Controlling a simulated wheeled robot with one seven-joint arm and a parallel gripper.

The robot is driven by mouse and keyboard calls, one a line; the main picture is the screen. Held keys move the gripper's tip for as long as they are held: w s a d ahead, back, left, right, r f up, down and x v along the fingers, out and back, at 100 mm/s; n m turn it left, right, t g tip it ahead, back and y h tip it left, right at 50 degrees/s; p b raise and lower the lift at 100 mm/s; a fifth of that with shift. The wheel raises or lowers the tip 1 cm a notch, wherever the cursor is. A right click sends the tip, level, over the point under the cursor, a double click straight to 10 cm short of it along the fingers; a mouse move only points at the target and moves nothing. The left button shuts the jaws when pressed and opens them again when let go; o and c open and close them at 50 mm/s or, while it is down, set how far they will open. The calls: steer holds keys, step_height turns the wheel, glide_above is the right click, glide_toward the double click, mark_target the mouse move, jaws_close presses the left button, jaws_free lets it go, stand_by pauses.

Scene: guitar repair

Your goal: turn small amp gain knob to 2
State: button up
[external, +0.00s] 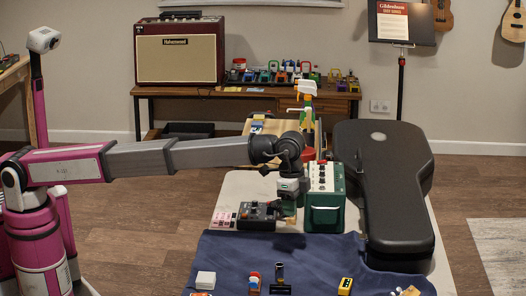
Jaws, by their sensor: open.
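The small amp (325,213) is a green box on the table, with a light panel of dark knobs (322,177) on its upper part. The knobs are too small to tell which is the gain knob or where it points. My gripper (289,208) hangs down from the wrist just left of the amp, close to its side and over the right end of a dark pedal unit. It is open, and nothing shows between its fingers. I cannot tell whether it touches the amp.
A dark pedal unit (257,216) lies left of the amp. A black guitar case (388,190) stands close on its right. A spray bottle (307,103) stands behind. A blue cloth (222,258) with small items covers the table's front. A large amp (180,52) stands on the back bench.

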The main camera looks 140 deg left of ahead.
steer(key=shift+n, duration=0.5)
steer(key=s+a+r, duration=0.1)
steer(key=s+a, duration=0.1)
steer(key=a, duration=0.3)
steer(key=s+a+r, duration=0.2)
steer(key=a, duration=0.3)
steer(key=s+a+r, duration=0.1)
steer(key=s+a, duration=0.1)
steer(key=a, duration=0.2)
steer(key=shift+s+a+r, duration=0.3)
steer(key=shift+a+r, duration=0.1)
steer(key=n, duration=0.1)
glide_toward(322, 165)
steer(key=shift+g+h, duration=0.3)
steer(key=shift+g, duration=0.1)
steer(key=f, duration=0.9)
steer(key=shift+w+a, duration=0.3)
steer(key=shift+a, duration=0.05)
jaws_close()
